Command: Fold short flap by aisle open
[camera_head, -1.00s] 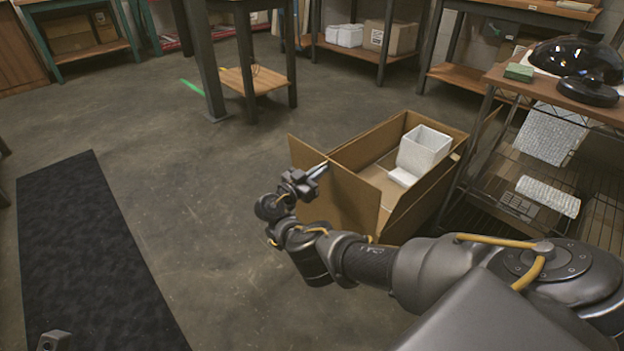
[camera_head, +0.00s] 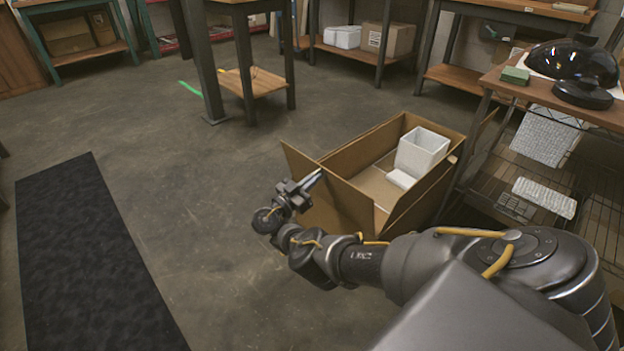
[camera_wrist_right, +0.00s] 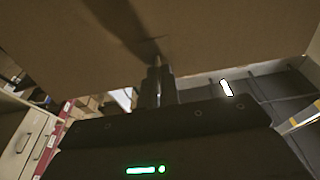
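An open cardboard box (camera_head: 416,207) stands on the floor right of centre. Its short end flap (camera_head: 342,207) on the side towards the open floor stands up and sticks out to the left past the box corner. My right gripper (camera_head: 315,179) is at this flap, with its fingertips against or very near the cardboard. In the right wrist view the flap (camera_wrist_right: 220,40) fills the upper part, and the gripper's fingers (camera_wrist_right: 158,75) are together in front of it. I cannot tell whether they touch. My left gripper is not in view.
A white square container (camera_head: 421,152) sits inside the box. A shelf unit with a wooden top (camera_head: 510,82) and wire racks stands close on the right, bearing a black lamp shade (camera_head: 575,64). A dark mat (camera_head: 90,250) lies at left. The floor between mat and box is clear.

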